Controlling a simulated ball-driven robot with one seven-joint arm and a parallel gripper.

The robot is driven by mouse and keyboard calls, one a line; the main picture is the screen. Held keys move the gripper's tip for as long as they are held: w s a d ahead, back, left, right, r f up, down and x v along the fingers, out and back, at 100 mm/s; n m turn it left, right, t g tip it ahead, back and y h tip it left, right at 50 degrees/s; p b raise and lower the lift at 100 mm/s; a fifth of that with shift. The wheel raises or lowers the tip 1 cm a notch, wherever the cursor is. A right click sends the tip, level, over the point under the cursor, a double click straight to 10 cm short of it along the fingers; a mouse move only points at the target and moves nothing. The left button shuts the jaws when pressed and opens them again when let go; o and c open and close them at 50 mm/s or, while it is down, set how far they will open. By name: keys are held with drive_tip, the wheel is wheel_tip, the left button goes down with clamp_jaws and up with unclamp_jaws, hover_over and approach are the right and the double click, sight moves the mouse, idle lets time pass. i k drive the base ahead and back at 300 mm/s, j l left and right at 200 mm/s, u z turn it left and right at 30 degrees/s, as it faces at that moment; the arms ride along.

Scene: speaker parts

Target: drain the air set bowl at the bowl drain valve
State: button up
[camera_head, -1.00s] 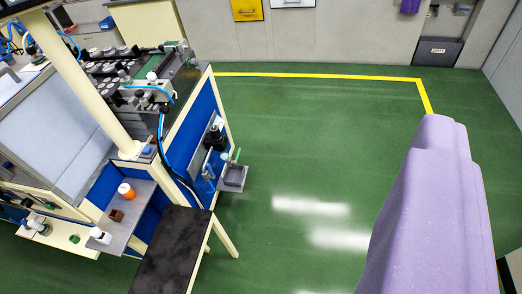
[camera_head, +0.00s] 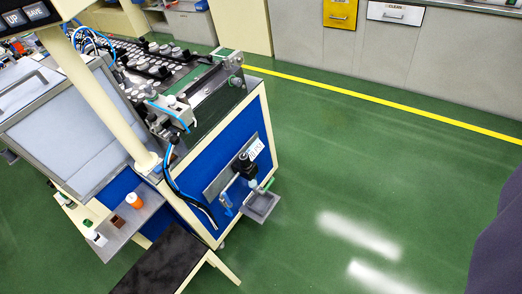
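The air set (camera_head: 243,172) is mounted on a grey plate on the blue end panel of the machine, at the middle of the view. It has a black upper part and a small clear-looking bowl (camera_head: 253,184) below. The drain valve under the bowl is too small to make out. A small grey tray (camera_head: 262,206) sticks out beneath it. A green piece shows beside the bowl. My gripper is not in view. A dark purple part at the right edge seems to be my own arm.
The machine (camera_head: 215,160) has a cream frame and a dark sloping step (camera_head: 160,262) at its front. A side shelf (camera_head: 120,228) carries an orange-and-white bottle (camera_head: 134,200). The green floor (camera_head: 370,170) to the right is clear up to the yellow line (camera_head: 400,106) and grey cabinets (camera_head: 415,50).

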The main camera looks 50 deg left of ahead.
sight(263, 191)
drive_tip(key=i+u, duration=0.3)
drive_tip(key=i, duration=1.5)
drive_tip(key=i+u, duration=0.35)
drive_tip(key=i, duration=0.15)
drive_tip(key=i+l+u, duration=0.3)
drive_tip(key=i, duration=0.15)
